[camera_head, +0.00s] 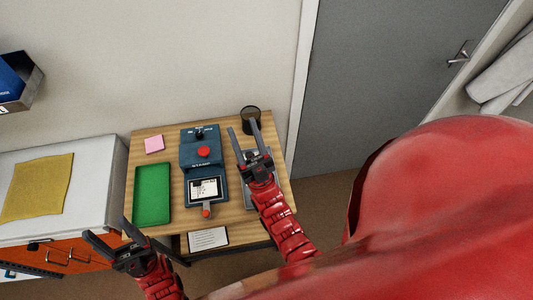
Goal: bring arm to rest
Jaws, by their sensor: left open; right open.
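My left gripper (112,240) is open and empty, off the front left corner of the wooden bench, with its fingers pointing up and left in the picture. My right gripper (245,140) is open, its two fingers spread over the right side of the bench. It is above a grey device (252,200) that it partly hides. I cannot tell whether it touches the device. My two red arms come in from the bottom of the head view.
The wooden bench (235,217) holds a blue instrument (200,160) with a red knob, a green tray (153,194), a pink note pad (154,144) and a dark mesh cup (250,114). A white cabinet (92,185) with a yellow cloth (38,187) stands left. A grey door (385,80) is at right.

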